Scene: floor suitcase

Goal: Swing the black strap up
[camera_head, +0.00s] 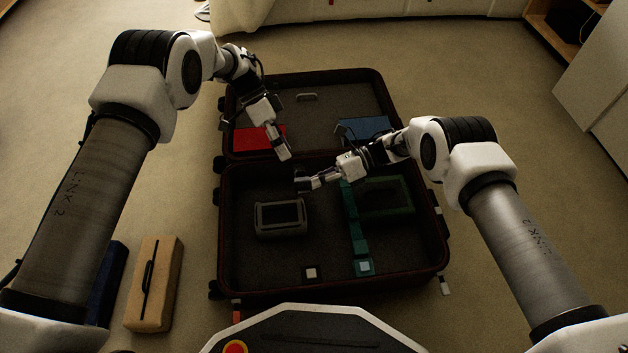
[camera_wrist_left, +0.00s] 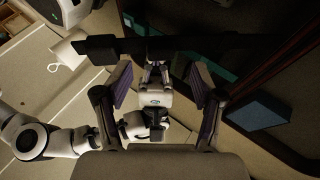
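The open suitcase (camera_head: 228,235) lies on the floor, its lid half on the far side. The black strap (camera_wrist_left: 215,47) runs across the upper part of the left wrist view, with a wider block at its left end. In the head view a small dark piece, probably this strap, shows at my right gripper's tips. My left gripper (camera_head: 285,155) is near the suitcase's middle seam, its fingers (camera_wrist_left: 160,90) apart with nothing between them. My right gripper (camera_head: 306,183) reaches in from the right. In the left wrist view its tips (camera_wrist_left: 156,68) meet the strap; their grip is unclear.
A teal strap (camera_head: 356,235) lies over the near half, beside a dark green frame (camera_head: 410,193). A grey framed item (camera_head: 281,215) lies left of it. The lid half holds a red item (camera_head: 258,140) and a blue item (camera_head: 365,127). A tan case (camera_head: 154,285) stands at left.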

